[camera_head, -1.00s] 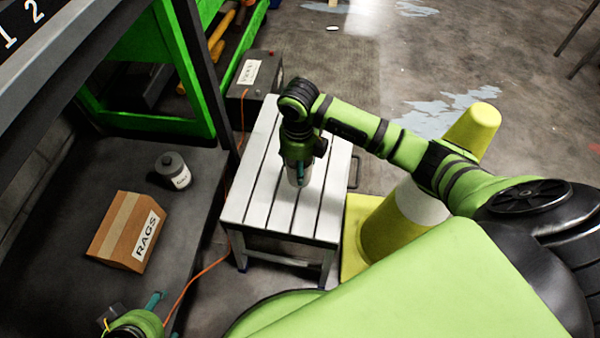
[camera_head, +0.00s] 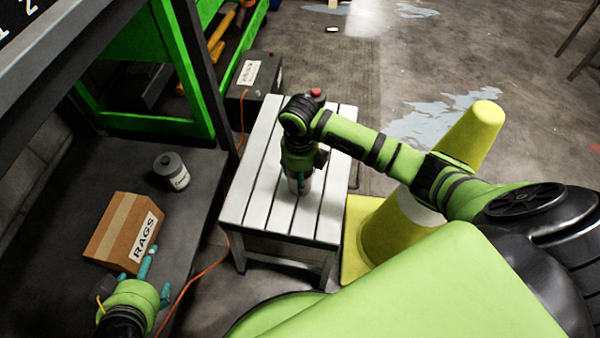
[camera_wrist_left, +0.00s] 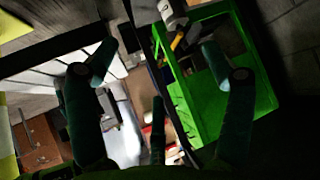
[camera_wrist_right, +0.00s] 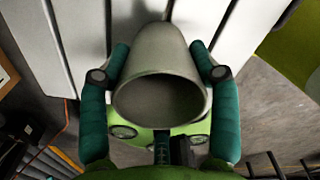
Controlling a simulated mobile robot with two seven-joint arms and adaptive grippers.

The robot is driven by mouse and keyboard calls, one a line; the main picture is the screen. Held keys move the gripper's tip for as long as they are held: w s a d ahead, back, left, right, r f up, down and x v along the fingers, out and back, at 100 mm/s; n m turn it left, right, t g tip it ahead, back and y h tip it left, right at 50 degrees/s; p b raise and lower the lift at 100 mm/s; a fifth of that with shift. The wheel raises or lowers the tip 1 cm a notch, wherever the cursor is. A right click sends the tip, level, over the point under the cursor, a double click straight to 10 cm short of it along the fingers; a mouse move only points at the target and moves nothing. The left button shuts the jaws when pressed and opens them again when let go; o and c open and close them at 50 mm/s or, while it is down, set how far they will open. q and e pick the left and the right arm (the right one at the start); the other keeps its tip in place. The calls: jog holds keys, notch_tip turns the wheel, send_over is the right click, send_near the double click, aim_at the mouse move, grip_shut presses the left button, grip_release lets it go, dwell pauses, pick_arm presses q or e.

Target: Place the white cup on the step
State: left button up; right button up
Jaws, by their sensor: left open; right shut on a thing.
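The white cup (camera_wrist_right: 158,65) sits between the fingers of my right gripper (camera_wrist_right: 158,70), its mouth toward the wrist and its narrower base toward the slats. In the head view the cup (camera_head: 307,185) is mostly hidden by my right gripper (camera_head: 300,182), which points down over the step. The step (camera_head: 258,205) is a white slatted stool. I cannot tell whether the cup's base touches the slats. My left gripper (camera_head: 150,274) is open and empty above the dark bench, near the rags box; its spread fingers also show in the left wrist view (camera_wrist_left: 160,62).
A yellow cone (camera_head: 385,235) stands right of the step. The dark bench (camera_head: 80,190) at left holds a cardboard rags box (camera_head: 120,230) and a grey canister (camera_head: 172,172). A red-topped thing (camera_head: 317,93) shows behind my right arm. An orange cord (camera_head: 200,275) runs beside the step.

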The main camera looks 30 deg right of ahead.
jog(key=shift+f, duration=0.1)
jog(key=o, duration=1.1)
jog(key=shift+o, duration=0.2)
